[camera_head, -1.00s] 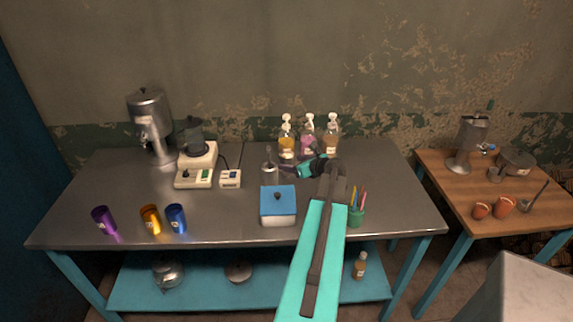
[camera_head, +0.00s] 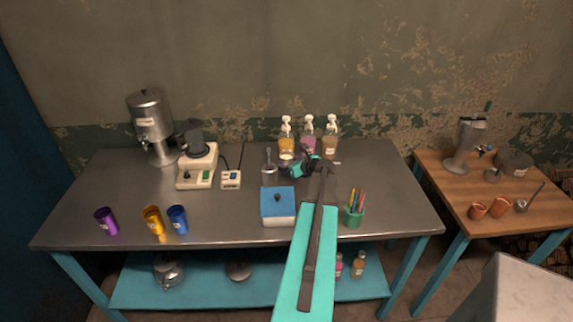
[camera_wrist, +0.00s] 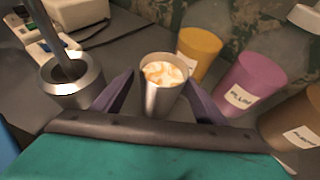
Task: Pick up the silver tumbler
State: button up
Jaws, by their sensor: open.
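The silver tumbler (camera_wrist: 152,101) stands upright in the wrist view, with a creamy white and orange-brown content at its top. My gripper (camera_wrist: 160,97) is open, with one dark purple finger on each side of the tumbler. I cannot tell whether either finger touches it. In the head view my gripper (camera_head: 291,166) is at the back middle of the metal table, in front of the pump bottles. There the tumbler (camera_head: 285,157) is small and partly hidden by the gripper.
A metal holder with a utensil (camera_wrist: 72,84) stands close left of my gripper. Yellow (camera_wrist: 199,52), plum (camera_wrist: 249,83) and brown (camera_wrist: 297,122) bottles stand close behind and right. A blue-lidded box (camera_head: 278,205) and pencil cup (camera_head: 354,216) are nearer. The table's (camera_head: 110,180) left part has free room.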

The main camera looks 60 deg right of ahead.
dwell(0.5)
jog(key=c, duration=1.4)
jog(key=shift+r, duration=0.1)
